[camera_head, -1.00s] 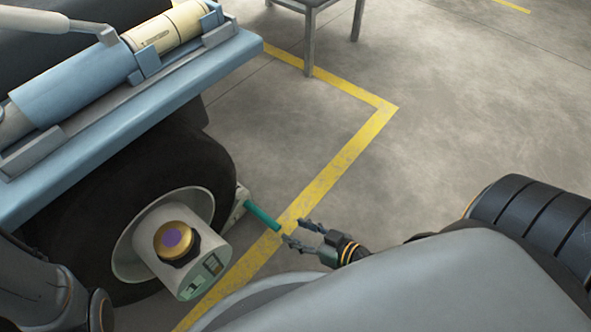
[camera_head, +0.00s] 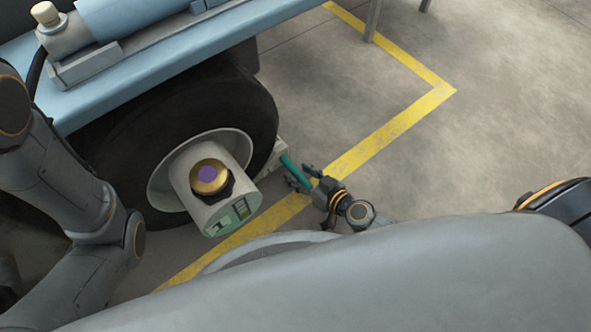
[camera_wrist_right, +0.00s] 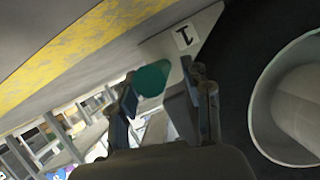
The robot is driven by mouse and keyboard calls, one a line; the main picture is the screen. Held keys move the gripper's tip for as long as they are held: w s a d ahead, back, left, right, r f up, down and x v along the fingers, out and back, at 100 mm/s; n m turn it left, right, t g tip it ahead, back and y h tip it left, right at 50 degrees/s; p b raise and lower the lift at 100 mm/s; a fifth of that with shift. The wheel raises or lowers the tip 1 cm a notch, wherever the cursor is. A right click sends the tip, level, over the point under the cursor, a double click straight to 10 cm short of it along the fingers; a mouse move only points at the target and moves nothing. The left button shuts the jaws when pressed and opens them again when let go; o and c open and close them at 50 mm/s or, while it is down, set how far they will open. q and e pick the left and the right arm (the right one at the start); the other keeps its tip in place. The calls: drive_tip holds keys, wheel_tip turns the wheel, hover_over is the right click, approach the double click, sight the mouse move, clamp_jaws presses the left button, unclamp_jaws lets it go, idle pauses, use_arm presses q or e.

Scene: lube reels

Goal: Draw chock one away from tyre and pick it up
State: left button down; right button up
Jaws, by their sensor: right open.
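Chock one (camera_head: 277,154) is a pale wedge with a teal handle (camera_head: 291,170), on the floor against the right side of the black tyre (camera_head: 255,105). In the right wrist view, chock one (camera_wrist_right: 196,33) carries a black "1" on a white label, and the round end of its teal handle (camera_wrist_right: 152,78) faces the camera. My right gripper (camera_head: 302,179) is open at the handle's end; in the wrist view its fingers (camera_wrist_right: 160,90) stand either side of the handle end. Whether they touch it I cannot tell. My left arm shows at the left; its gripper is out of view.
A grey-white hub cylinder (camera_head: 205,190) with a gold cap sticks out from the wheel, left of the right gripper. The blue vehicle body (camera_head: 160,65) overhangs the tyre. A yellow floor line (camera_head: 385,135) passes by the chock. Open concrete floor (camera_head: 500,120) lies to the right.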

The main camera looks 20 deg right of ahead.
drive_tip(key=shift+x, duration=1.25)
drive_tip(key=shift+c, duration=0.2)
clamp_jaws()
